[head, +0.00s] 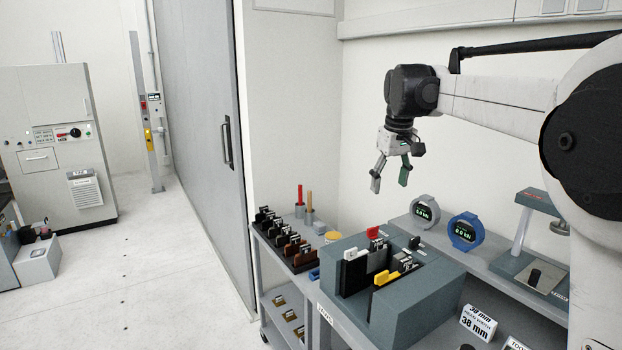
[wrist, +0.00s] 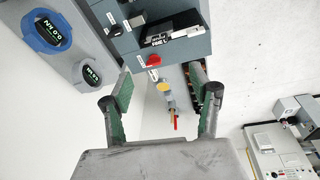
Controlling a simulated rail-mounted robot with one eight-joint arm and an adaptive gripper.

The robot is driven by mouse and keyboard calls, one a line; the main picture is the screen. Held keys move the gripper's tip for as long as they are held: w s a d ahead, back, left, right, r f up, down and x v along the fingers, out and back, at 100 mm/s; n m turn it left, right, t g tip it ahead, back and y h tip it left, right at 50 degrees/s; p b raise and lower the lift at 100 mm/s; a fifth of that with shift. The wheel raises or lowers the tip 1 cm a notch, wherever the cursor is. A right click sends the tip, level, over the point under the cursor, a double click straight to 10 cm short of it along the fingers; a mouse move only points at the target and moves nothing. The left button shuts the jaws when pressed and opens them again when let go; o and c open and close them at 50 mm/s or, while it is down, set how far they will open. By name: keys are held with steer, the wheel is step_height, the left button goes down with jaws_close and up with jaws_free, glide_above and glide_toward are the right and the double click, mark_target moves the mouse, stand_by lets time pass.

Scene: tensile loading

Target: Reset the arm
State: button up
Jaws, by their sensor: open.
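My gripper (head: 389,178) hangs open and empty at the end of my arm, above the back of the bench and the grey fixture block. In the wrist view my gripper (wrist: 162,100) shows two green-padded fingers spread wide with nothing between them. My arm reaches in from the right in the head view, with the gripper pointing down. The gripper is apart from everything on the bench.
The grey fixture block (head: 425,298) with grip inserts stands on the bench below. Two round gauges (head: 425,211) (head: 466,231) and a small stand (head: 525,266) are behind and right. A rack of dark parts (head: 287,243) is at left. The air around the gripper is clear.

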steer(key=s+m+t, duration=0.1)
steer(key=s, duration=1.1)
steer(key=s+f+m+t, duration=0.1)
steer(key=s+f+t, duration=0.1)
steer(key=s+f, duration=0.5)
steer(key=s+f+m+t, duration=0.2)
steer(key=s+f, duration=0.6)
steer(key=s, duration=1.2)
steer(key=shift+s+f+b, duration=0.15)
steer(key=shift+f+b, duration=0.05)
steer(key=shift+b, duration=0.25)
